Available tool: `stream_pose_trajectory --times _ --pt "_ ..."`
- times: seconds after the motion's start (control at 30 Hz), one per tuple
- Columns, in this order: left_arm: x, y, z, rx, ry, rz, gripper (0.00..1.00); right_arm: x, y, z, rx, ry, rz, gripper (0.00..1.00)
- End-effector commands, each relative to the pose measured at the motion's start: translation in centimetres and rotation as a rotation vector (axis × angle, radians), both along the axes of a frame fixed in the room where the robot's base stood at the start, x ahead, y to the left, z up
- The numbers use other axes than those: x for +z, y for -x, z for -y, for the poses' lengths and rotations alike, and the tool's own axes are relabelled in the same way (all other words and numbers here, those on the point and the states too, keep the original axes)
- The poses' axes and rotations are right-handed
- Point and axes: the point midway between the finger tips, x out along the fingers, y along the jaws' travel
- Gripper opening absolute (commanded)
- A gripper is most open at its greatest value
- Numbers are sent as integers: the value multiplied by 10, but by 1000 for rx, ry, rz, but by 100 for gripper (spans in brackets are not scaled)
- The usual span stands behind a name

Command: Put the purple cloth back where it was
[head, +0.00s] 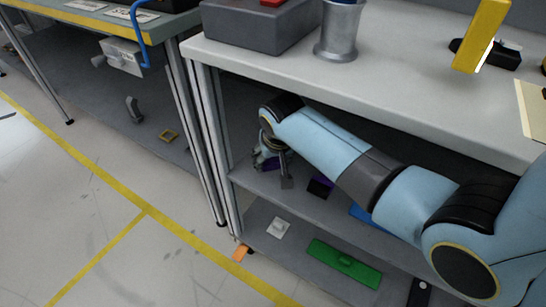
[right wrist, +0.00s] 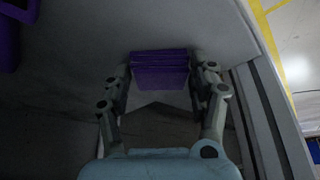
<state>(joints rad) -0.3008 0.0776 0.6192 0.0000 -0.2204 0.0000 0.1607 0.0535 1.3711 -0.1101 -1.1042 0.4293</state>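The purple cloth (right wrist: 160,72) shows as a folded block with layered edges in the right wrist view. The fingers of my right gripper (right wrist: 160,80) stand on both sides of it, their tips at its edges, and appear shut on it. In the head view my right gripper (head: 273,158) is in under the worktop at the left end of the upper shelf, with a little purple beside it, largely covered by the gripper. Whether the cloth touches the shelf I cannot tell. My left gripper is out of view.
A dark and purple item (head: 320,187) lies on the upper shelf (head: 255,181), right of the gripper. A green board (head: 344,263) and a light square piece (head: 279,228) lie on the lower shelf. The worktop (head: 400,85) is overhead, and a table leg (head: 208,150) stands close left.

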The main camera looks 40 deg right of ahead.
Motion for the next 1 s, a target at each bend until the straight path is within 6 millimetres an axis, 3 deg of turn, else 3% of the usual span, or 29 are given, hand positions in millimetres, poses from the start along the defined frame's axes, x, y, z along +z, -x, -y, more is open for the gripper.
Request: stream_pose_trajectory --times 0.13,0.4,0.57,1.0 --pt "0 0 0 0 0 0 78 0 0 0 0 0 0 79" --pt "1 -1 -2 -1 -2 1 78 2 0 0 0 0 1 79" --pt "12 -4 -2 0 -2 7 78 19 6 -3 0 0 2 79" --pt "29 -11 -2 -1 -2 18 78 14 97 -41 -1 -2 -1 79"
